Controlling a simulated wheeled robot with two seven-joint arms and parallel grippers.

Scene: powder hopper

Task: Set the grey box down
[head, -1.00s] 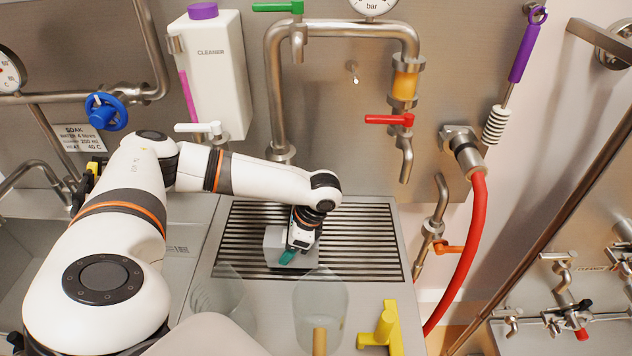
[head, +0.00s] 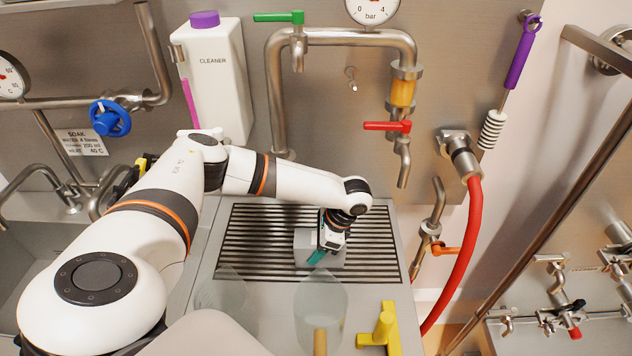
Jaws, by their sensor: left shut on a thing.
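The grey box (head: 306,239) is over the slatted drain grate (head: 262,240) in the middle of the counter. My left gripper (head: 320,254) comes down on it from above and is shut on it. A teal part shows at the fingers, in front of the box. The gripper and wrist hide part of the box's top and right side. I cannot tell whether the box's underside touches the slats. My right gripper is not in view.
A white cleaner bottle (head: 213,80) and steel pipes with a red-handled tap (head: 388,126) are behind. The grate's right part is clear.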

